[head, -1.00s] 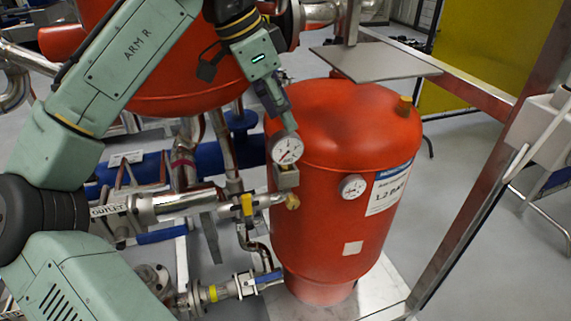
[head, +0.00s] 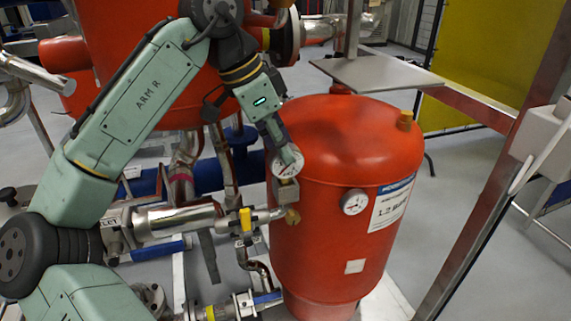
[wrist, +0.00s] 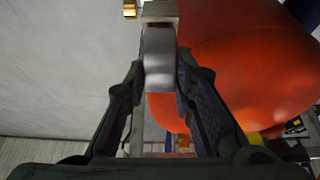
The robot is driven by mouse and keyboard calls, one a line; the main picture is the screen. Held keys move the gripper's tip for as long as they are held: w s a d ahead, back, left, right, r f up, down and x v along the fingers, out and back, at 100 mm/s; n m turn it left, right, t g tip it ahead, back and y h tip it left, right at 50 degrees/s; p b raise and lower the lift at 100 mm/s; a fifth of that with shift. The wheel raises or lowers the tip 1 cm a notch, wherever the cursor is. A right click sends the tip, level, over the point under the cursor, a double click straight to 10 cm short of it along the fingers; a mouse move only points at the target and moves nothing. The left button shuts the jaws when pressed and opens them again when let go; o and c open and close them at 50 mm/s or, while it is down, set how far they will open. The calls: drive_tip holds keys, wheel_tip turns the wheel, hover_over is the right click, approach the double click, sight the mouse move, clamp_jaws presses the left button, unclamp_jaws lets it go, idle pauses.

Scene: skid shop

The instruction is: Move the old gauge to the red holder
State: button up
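A round white-faced gauge (head: 283,171) stands on a small metal block (head: 286,191) at the left side of the red tank. My gripper (head: 290,157) reaches down to it from above, with a finger across the dial. In the wrist view the gauge's grey metal side (wrist: 159,62) is between the two fingertips (wrist: 160,75), with the block beyond it. The fingers lie close to both sides; I cannot tell whether they press on it. I cannot make out a red holder in either view.
The red tank (head: 335,135) stands close right of my gripper, with a second gauge (head: 355,201) on its front. A pipe with a yellow-handled valve (head: 246,220) runs below. A grey plate (head: 375,75) and a metal frame post (head: 490,200) are at right.

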drive_tip(key=shift+c, duration=1.3)
drive_tip(key=shift+r+p, duration=3.05)
drive_tip(key=shift+p, duration=0.2)
drive_tip(key=shift+f, duration=0.1)
